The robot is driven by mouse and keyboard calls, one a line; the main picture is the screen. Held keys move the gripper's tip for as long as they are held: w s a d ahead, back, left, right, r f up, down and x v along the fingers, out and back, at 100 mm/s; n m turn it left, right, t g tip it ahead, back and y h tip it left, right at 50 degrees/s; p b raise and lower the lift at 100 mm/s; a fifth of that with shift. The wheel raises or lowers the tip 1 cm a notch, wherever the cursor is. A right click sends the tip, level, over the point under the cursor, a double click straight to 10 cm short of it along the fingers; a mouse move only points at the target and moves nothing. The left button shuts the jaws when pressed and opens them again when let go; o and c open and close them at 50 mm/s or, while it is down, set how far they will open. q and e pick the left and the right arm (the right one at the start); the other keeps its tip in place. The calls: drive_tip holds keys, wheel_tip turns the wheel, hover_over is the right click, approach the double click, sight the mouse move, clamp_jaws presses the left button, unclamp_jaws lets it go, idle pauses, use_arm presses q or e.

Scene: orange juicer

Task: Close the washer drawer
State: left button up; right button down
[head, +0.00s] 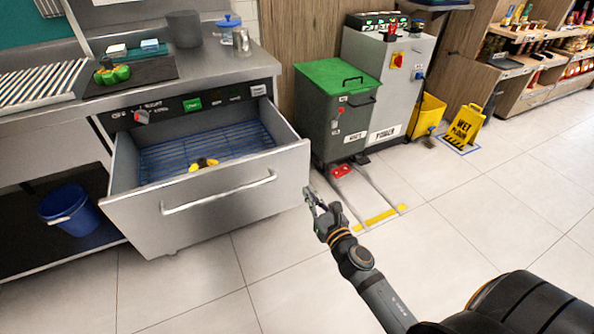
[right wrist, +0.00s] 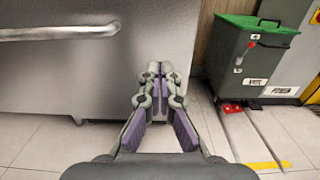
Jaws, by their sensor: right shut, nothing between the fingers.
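The washer drawer (head: 225,200) is pulled open below the steel counter, with a blue wire rack (head: 205,150) and a small yellow and black item (head: 203,164) inside. Its front has a long horizontal handle (head: 218,193), also seen at upper left in the right wrist view (right wrist: 60,33). My right gripper (head: 314,196) is shut and empty, just right of the drawer front's right edge. In the right wrist view its fingertips (right wrist: 156,72) lie before the drawer front's right part (right wrist: 130,75); I cannot tell whether they touch it. My left gripper is not in view.
A grey bin with a green lid (head: 338,105) stands right of the drawer, beside a grey power cabinet (head: 390,80). A yellow wet floor sign (head: 465,125) stands farther right. A blue bucket (head: 70,207) sits under the counter. The tiled floor in front is clear.

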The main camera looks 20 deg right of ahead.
sight(293, 169)
drive_tip(key=w+p, duration=0.2)
drive_tip(key=w, duration=0.6)
drive_tip(key=shift+w+a, duration=0.1)
drive_tip(key=shift+w, duration=0.05)
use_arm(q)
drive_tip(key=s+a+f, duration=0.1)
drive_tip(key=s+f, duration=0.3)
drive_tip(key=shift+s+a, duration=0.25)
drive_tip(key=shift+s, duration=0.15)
use_arm(e)
drive_tip(key=shift+w, duration=0.25)
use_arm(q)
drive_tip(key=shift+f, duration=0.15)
